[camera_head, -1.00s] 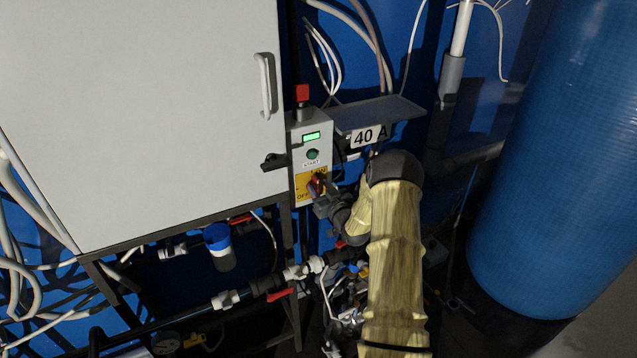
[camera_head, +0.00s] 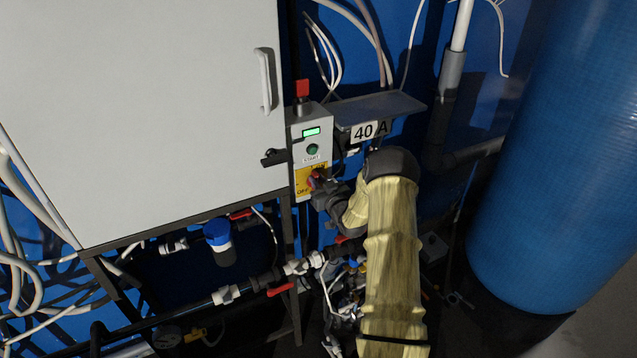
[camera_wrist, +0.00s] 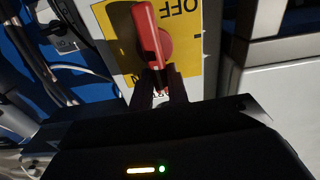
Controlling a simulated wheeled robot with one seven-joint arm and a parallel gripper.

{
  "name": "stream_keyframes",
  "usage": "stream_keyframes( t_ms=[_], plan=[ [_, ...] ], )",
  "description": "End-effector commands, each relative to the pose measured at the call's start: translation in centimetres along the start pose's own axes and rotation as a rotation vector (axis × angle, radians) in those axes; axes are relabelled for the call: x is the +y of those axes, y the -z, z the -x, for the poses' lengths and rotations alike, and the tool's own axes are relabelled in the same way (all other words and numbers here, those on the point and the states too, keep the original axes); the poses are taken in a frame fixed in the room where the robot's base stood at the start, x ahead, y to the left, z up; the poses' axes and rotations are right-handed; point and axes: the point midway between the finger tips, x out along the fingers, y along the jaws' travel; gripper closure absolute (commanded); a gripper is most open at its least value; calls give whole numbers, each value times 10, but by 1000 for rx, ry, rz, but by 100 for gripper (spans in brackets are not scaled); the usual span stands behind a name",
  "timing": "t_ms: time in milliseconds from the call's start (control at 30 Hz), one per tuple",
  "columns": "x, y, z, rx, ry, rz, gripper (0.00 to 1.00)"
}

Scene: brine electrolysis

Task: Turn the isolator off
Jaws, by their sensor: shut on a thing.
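The isolator is a red rotary handle (camera_wrist: 150,35) on a yellow plate (camera_wrist: 118,30) marked OFF, which reads upside down in the wrist view. In the head view the red handle (camera_head: 313,180) sits low on the front of a narrow grey control box (camera_head: 297,135). My gripper (camera_wrist: 158,82) is shut on the near end of the handle, with dark fingers at its lower tip. In the head view my gripper (camera_head: 321,188) reaches the plate from the right and hides part of it. The handle's exact angle is hard to tell there.
A white cabinet (camera_head: 140,110) stands left, a 40 A sign (camera_head: 370,131) right. Pipes and a blue tank (camera_head: 560,150) flank the space.

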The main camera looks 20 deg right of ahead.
Motion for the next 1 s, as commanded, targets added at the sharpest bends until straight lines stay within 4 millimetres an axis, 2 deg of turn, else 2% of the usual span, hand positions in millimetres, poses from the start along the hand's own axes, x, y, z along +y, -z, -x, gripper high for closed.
stream_keyframes(
  t_ms=[367, 1000],
  plan=[
    [-4, -5, 0, 2, 1, 142, 100],
    [-17, -12, 0, 4, 0, 605, 100]
  ],
)
